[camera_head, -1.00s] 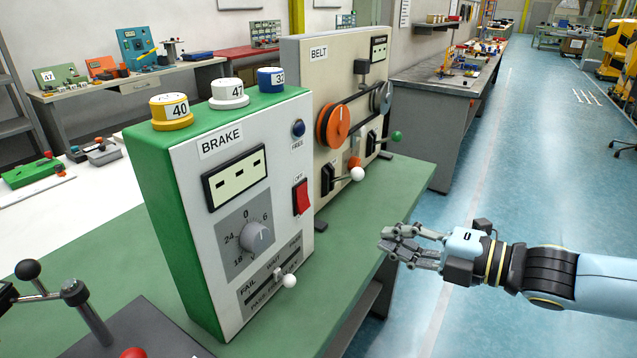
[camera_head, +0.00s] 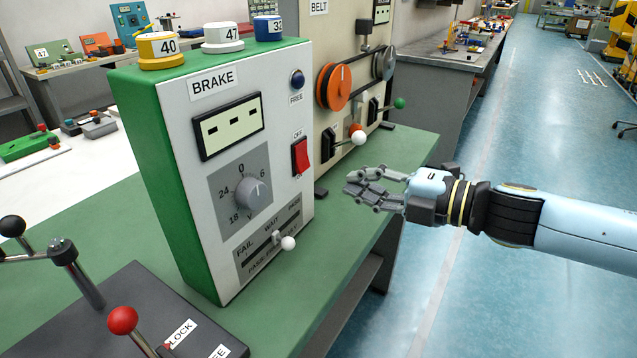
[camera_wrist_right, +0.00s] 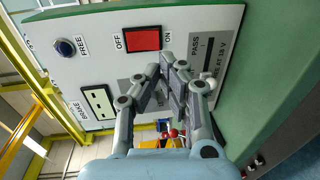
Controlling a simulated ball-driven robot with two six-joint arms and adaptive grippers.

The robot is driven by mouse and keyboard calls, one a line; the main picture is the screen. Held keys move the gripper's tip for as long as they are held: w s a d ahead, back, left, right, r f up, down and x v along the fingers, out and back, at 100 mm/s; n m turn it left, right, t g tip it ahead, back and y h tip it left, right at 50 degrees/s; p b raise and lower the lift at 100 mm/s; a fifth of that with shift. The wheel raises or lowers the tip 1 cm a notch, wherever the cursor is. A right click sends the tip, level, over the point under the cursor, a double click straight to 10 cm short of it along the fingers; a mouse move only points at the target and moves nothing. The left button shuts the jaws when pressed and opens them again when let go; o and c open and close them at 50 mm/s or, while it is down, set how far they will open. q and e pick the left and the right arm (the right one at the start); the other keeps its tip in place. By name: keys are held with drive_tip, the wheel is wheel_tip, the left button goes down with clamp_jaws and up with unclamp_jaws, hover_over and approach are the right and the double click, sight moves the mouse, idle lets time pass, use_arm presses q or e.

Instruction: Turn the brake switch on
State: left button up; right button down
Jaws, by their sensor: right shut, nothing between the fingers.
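The brake box (camera_head: 150,170) is a green and white cabinet labelled BRAKE, standing upright on the green bench. Its red rocker switch (camera_head: 300,156), with OFF printed above it, is on the front panel's right side. In the right wrist view the red switch (camera_wrist_right: 143,39) shows between the OFF and ON labels, beyond the fingers. My right gripper (camera_head: 352,188) is shut and empty, to the right of the switch and a little lower, apart from the panel. It also shows in the right wrist view (camera_wrist_right: 172,68). My left gripper is not in view.
The brake box also has a grey dial (camera_head: 252,194), a blue FREE button (camera_head: 297,80) and a white-knobbed lever (camera_head: 288,243). The belt box (camera_head: 322,60) stands behind. A lever unit (camera_head: 130,310) is at front left. Open floor lies to the right.

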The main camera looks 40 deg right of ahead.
sight(306, 169)
drive_tip(key=p+x, duration=0.3)
drive_tip(key=x, duration=0.4)
drive_tip(key=shift+w+a+r, duration=0.15)
drive_tip(key=shift+w+r, duration=0.05)
drive_tip(key=shift+w+a+f, duration=0.15)
drive_tip(key=shift+w+f, duration=0.05)
drive_tip(key=shift+w, duration=0.1)
drive_tip(key=b, duration=0.2)
drive_tip(key=shift+w+a+f+b, duration=0.1)
drive_tip(key=shift+w+b, duration=0.2)
